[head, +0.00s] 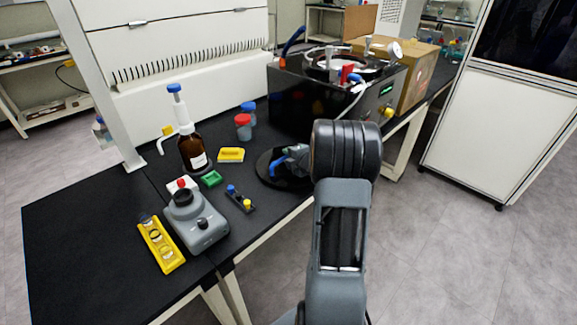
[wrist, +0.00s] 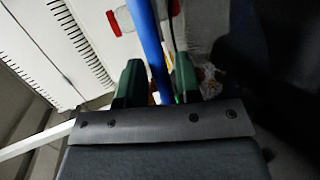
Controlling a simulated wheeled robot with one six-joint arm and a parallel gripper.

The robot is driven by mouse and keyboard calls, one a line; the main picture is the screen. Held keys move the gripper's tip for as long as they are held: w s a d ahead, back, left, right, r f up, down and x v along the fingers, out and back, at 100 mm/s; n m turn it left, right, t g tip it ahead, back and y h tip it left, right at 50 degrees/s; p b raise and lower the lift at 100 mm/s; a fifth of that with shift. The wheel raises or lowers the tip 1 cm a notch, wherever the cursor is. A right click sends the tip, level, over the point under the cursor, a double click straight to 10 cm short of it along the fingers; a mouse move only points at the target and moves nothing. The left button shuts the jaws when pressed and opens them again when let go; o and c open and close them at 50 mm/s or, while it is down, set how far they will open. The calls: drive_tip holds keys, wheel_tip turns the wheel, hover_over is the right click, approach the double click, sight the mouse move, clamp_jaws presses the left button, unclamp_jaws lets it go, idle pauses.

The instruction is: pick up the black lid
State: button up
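The black lid (head: 266,173) is a round dark disc lying on the black bench, near its front edge in the head view. A blue part shows above it, beside my gripper (head: 284,162), which is low over the disc and partly hidden by my arm. In the wrist view my gripper's two dark green fingers (wrist: 158,72) point away from the camera. A long blue bar (wrist: 152,45) runs between them, close to both. Whether the fingers touch or grip it cannot be told. A large dark shape fills the right side of that view.
The black freeze dryer (head: 305,103) stands behind the lid, with a cardboard box (head: 418,75) to its right. A brown bottle (head: 192,153), a yellow-topped block (head: 231,155), a grey mixer (head: 197,222) and a yellow level (head: 161,244) are to the left. The left bench end is clear.

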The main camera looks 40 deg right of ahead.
drive_tip(key=shift+x, duration=1.5)
drive_tip(key=shift+c, duration=0.5)
clamp_jaws()
